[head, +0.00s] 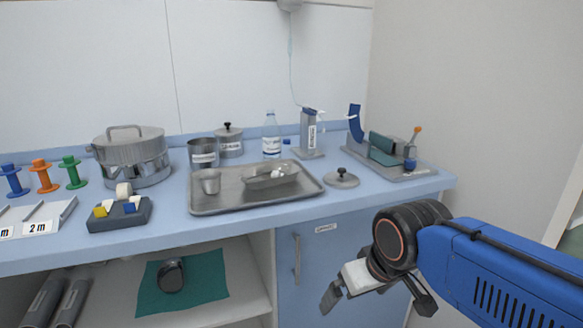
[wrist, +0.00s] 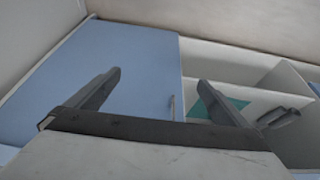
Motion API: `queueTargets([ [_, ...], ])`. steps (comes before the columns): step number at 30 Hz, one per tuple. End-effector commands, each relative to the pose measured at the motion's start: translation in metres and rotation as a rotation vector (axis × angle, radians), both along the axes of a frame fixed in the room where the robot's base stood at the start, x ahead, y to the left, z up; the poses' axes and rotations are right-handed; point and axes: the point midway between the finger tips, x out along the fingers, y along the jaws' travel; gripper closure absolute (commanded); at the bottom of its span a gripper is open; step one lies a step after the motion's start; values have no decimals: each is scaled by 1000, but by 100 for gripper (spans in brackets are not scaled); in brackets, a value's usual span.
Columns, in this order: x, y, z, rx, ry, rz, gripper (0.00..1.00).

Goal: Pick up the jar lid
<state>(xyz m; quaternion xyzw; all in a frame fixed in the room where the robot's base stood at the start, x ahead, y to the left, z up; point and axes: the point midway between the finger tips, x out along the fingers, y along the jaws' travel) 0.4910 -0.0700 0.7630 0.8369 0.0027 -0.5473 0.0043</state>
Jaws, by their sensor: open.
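The jar lid (head: 341,180) is a round grey metal disc with a dark knob. It lies on the blue counter (head: 250,213), just right of the metal tray, knob up. My gripper (head: 377,300) is open and empty, below the counter level and in front of the cabinet, apart from the lid. In the wrist view my gripper (wrist: 160,79) shows two spread fingers with nothing between them. The lid does not show in the wrist view.
A metal tray (head: 205,207) holds a cup and a dish. Behind it stand canisters (head: 229,142) and a bottle (head: 272,138). A grey stand (head: 392,170) with tools is right of the lid. Below are a blue cabinet door (head: 333,265) and an open shelf (head: 240,290).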

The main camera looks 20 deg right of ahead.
Motion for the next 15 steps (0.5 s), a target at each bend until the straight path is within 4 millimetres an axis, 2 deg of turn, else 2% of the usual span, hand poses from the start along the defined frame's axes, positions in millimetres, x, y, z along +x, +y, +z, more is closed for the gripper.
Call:
queueTargets([
  [5,20,-3,31,-46,27,94,0],
  [15,97,-21,141,-204,136,514,0],
])
